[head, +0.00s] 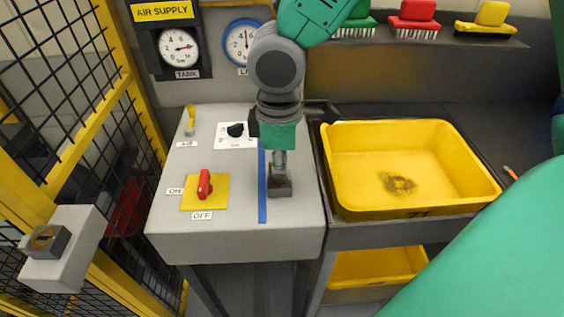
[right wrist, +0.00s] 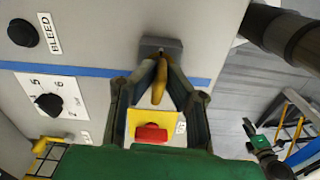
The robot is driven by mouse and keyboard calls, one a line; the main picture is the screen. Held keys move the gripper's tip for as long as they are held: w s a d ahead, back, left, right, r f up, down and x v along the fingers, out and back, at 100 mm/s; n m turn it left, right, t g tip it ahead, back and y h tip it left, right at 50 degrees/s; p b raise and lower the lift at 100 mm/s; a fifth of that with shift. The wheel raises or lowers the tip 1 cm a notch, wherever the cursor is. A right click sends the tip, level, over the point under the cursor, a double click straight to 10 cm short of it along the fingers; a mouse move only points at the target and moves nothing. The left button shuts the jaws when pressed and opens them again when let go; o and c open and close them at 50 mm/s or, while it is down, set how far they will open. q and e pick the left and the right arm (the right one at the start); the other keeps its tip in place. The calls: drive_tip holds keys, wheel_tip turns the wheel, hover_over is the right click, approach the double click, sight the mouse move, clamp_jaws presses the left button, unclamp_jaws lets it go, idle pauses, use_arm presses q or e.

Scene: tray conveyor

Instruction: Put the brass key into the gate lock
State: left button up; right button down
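The brass key (right wrist: 159,88) stands in a small grey holder block (head: 280,189) on the grey console, right of the blue strip. The holder also shows in the right wrist view (right wrist: 160,46). My right gripper (head: 280,170) reaches down over the holder. In the right wrist view its two fingers (right wrist: 164,72) close in on the key from both sides, with no clear gap. In the head view the gripper hides most of the key. The gate lock (head: 46,241), a grey block with a brass ring, sits on a pale plate at the lower left. A small green and dark part, perhaps my left gripper (right wrist: 259,141), shows in the right wrist view.
A red switch (head: 204,186) on a yellow plate and a black knob (head: 236,130) sit left of the blue strip. A yellow tray (head: 352,207) stands right of the console. The yellow gate frame (head: 75,165) with black mesh is at the left. Gauges hang behind.

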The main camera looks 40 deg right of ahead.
drive_tip(key=shift+w+a+r, duration=0.1)
drive_tip(key=shift+a, duration=0.15)
drive_tip(key=shift+d, duration=0.15)
drive_tip(key=shift+w+d+r, duration=0.1)
drive_tip(key=shift+w+r+p, duration=0.15)
drive_tip(key=shift+r+p, duration=0.2)
drive_tip(key=shift+p, duration=0.25)
drive_tip(key=shift+r, duration=0.3)
drive_tip(key=shift+s+r+p, duration=0.25)
drive_tip(key=shift+r+p, duration=0.05)
drive_tip(key=shift+p, duration=0.2)
drive_tip(key=shift+w+r+p, duration=0.1)
drive_tip(key=shift+r+p, duration=0.05)
drive_tip(key=shift+p, duration=0.2)
